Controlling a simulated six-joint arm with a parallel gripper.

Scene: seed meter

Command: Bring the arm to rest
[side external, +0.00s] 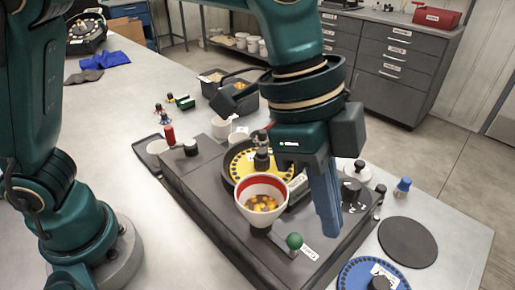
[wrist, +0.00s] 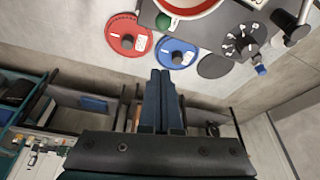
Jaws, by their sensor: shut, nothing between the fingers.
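My gripper (side external: 333,232) points down over the right part of the dark seed meter base (side external: 211,220). Its blue fingers are together with nothing between them. In the wrist view the shut gripper (wrist: 160,75) shows with the meter at the top of the picture. A white hopper cup with a red inner band (side external: 262,190) holds yellow and orange seeds and stands left of my fingers. A yellow disc (side external: 240,160) sits on the meter behind it. A green knob (side external: 294,241) is near the front of the meter, left of my fingertips.
A blue disc (side external: 350,279) and a dark round pad (side external: 407,242) lie at the table's right. A red disc (wrist: 128,35) shows in the wrist view. A blue-based knob (side external: 403,187) stands near the right edge.

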